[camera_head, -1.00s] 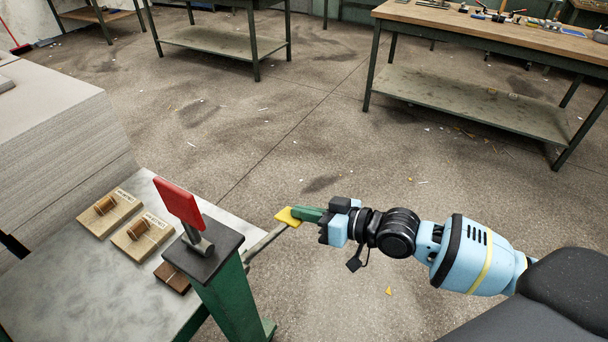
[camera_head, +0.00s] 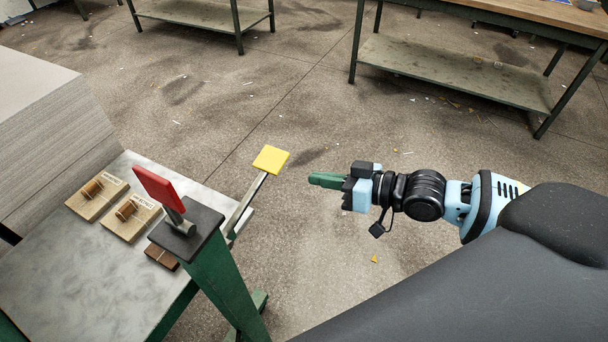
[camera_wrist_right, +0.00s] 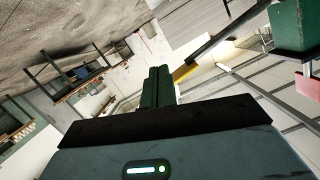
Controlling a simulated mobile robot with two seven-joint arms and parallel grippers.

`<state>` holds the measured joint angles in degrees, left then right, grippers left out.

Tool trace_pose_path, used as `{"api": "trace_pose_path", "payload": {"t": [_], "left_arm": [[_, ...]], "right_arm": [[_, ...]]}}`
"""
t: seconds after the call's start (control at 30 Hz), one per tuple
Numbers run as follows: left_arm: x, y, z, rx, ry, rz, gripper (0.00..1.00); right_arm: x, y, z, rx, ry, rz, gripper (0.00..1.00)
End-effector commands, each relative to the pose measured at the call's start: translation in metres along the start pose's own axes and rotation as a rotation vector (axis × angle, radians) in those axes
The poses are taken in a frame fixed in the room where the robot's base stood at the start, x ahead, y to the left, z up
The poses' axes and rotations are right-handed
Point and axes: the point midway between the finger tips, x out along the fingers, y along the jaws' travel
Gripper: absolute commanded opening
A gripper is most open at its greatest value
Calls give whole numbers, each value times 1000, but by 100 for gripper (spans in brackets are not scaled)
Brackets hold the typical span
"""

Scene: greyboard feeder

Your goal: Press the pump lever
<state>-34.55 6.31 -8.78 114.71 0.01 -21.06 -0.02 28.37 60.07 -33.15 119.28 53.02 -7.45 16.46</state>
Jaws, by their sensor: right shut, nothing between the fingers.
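The pump lever is a grey bar with a yellow square pad (camera_head: 270,159) at its end, standing out from the green post beside the table. It slants upward in the head view. In the right wrist view the lever's yellow end (camera_wrist_right: 184,71) shows just beyond the fingers. My right gripper (camera_head: 314,180) has green fingers, shut and empty. It is to the right of the yellow pad in the head view, with a visible gap between them. The shut fingers also show in the wrist view (camera_wrist_right: 159,84). My left gripper is not in view.
A red paddle (camera_head: 158,187) stands on the dark-topped green post (camera_head: 222,285). Wooden blocks with copper-coloured coils (camera_head: 130,215) lie on the grey table (camera_head: 60,285). A stack of grey board (camera_head: 50,125) is at left.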

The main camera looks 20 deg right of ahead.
Motion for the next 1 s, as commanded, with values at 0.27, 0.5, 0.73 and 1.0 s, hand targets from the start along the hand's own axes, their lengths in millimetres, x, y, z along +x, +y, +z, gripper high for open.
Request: {"api": "trace_pose_path", "payload": {"t": [0.27,0.5,0.73,1.0], "left_arm": [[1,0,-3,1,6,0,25],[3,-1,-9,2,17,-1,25],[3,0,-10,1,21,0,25],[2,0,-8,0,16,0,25]], "right_arm": [[-21,0,-1,-1,3,0,0],[-22,0,-2,-1,4,-1,0],[-22,0,-2,-2,4,-1,0],[-22,0,-2,-2,5,-1,0]]}}
